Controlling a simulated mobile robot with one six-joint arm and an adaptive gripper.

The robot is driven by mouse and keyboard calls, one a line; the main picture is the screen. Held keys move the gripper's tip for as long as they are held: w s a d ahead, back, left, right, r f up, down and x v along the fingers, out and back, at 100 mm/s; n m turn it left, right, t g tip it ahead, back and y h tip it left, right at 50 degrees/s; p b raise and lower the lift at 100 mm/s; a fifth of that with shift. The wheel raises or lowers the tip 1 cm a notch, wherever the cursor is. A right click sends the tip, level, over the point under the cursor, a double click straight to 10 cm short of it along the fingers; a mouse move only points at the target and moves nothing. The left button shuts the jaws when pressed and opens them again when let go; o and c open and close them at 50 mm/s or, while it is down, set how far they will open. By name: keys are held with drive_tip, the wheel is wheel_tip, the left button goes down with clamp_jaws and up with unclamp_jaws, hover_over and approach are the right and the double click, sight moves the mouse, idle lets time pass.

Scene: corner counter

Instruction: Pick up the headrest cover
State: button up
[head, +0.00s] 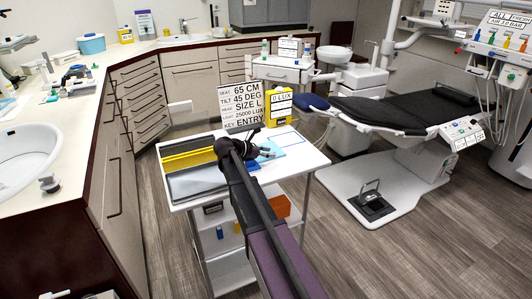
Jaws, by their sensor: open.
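My gripper (268,152) is over the right part of the white cart top (300,165), its fingers small and dark. It is open, with nothing seen held in it. A flat light blue sheet (288,142) lies on the cart just right of and behind the fingers. It may be the headrest cover, but I cannot tell for sure. My arm and gripper hide part of the cart top and perhaps part of the sheet.
A yellow tray (188,160) and a grey tray (195,182) fill the cart's left side. A sign board (241,106) and a yellow box (279,106) stand at its back. A counter (75,130) with a sink runs along the left. Floor is clear at right.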

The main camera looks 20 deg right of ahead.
drive_tip(key=shift+c, duration=0.2)
clamp_jaws()
drive_tip(key=shift+r, duration=0.15)
wheel_tip(320, 180, up, 4)
drive_tip(key=p, duration=0.3)
drive_tip(key=shift+f+p, duration=0.25)
drive_tip(key=shift+p, duration=0.15)
drive_tip(key=s+d+r+p, duration=0.1)
drive_tip(key=s+d, duration=0.8)
drive_tip(key=s, duration=0.4)
drive_tip(key=shift+s, duration=0.2)
drive_tip(key=shift+r, duration=0.1)
drive_tip(key=shift+a, duration=0.1)
